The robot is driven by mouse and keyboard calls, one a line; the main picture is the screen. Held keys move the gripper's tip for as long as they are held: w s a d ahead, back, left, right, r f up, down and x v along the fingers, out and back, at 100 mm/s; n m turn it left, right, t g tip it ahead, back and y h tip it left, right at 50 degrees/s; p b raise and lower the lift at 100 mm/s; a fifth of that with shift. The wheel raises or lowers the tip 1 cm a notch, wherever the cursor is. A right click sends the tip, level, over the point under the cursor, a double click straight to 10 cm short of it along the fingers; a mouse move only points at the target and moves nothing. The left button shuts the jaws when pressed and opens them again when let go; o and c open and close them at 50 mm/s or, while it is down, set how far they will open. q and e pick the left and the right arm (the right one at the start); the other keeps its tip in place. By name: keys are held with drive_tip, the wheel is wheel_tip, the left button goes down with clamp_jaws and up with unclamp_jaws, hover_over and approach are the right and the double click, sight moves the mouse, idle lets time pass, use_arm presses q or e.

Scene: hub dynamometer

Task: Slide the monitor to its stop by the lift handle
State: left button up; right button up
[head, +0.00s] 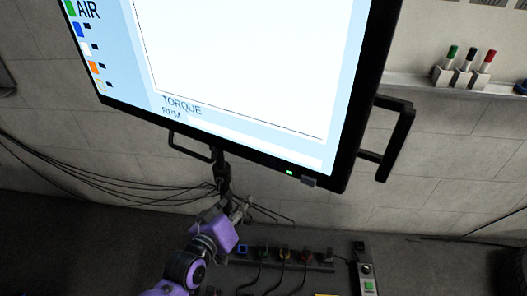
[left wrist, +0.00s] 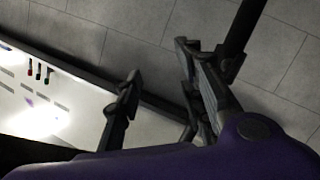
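The monitor (head: 250,60) is a large black-framed screen reading AIR, TORQUE and RPM, tilted in the head view. A black loop handle (head: 190,150) hangs under its lower edge, and a larger black handle (head: 400,140) stands out from its right side. I cannot tell which is the lift handle. My left gripper (head: 241,207) is below the monitor, beside the dark post (head: 223,178), apart from both handles. In the left wrist view its fingers (left wrist: 158,62) are spread with nothing visible between them. My right gripper is not in view.
A dark bar (left wrist: 242,28) runs close by the right finger in the left wrist view. Cables (head: 110,165) hang along the wall at left. A power strip (head: 290,260) with plugs and a green-button box (head: 368,284) lie below. Markers (head: 466,66) stand on a ledge at right.

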use_arm(q)
drive_tip(key=w+d+r+n, duration=0.2)
drive_tip(key=w+n, duration=0.1)
drive_tip(key=w, duration=0.2)
drive_tip(key=w+d+r+n+t+h+b, duration=0.1)
drive_tip(key=w+r+n, duration=0.2)
drive_tip(key=w+n, duration=0.1)
drive_tip(key=w+d+r+n+t+h, duration=0.1)
drive_tip(key=w+d+r+n, duration=0.1)
drive_tip(key=w, duration=0.4)
drive_tip(key=shift+w+d+r+n+b, duration=0.3)
drive_tip(key=shift+w+r+n, duration=0.05)
drive_tip(key=shift+r+n, duration=0.35)
clamp_jaws()
